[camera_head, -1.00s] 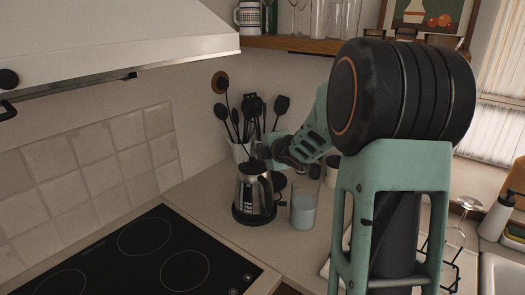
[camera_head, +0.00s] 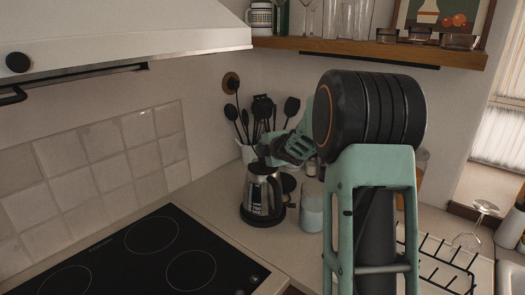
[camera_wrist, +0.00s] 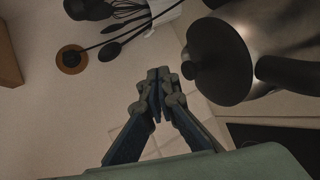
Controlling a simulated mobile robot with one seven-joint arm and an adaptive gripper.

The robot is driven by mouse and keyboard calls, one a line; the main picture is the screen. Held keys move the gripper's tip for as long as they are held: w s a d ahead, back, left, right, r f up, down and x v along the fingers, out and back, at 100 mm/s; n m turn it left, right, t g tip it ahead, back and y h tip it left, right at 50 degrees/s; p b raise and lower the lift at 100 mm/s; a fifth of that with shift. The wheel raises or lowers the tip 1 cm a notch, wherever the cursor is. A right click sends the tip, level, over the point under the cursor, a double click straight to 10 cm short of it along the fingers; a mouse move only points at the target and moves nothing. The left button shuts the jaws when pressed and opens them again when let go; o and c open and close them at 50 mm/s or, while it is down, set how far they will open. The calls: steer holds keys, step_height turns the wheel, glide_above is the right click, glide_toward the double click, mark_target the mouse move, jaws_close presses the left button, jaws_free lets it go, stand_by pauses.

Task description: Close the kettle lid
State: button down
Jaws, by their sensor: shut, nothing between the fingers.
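The kettle (camera_head: 257,194), with a steel body, black base and black handle, stands upright on the counter beside the hob. In the wrist view its round black lid (camera_wrist: 222,62) with a small knob lies to the right of the fingers, and the black handle extends rightward from it. I cannot tell whether the lid is fully down. My gripper (camera_head: 264,152) is just above the kettle's top in the head view. In the wrist view the gripper (camera_wrist: 159,78) has its fingertips together, with nothing held, beside the lid. Contact with the lid cannot be told.
A glass with pale blue contents (camera_head: 311,212) stands right of the kettle. A holder with black utensils (camera_head: 262,112) is behind it. The hob (camera_head: 150,260) is at front left, a wire rack (camera_head: 440,265) at right. The range hood (camera_head: 120,30) and wooden shelf (camera_head: 370,50) overhang.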

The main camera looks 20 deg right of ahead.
steer(key=shift+w+f, duration=0.25)
steer(key=shift+r, duration=0.1)
stand_by(0.5)
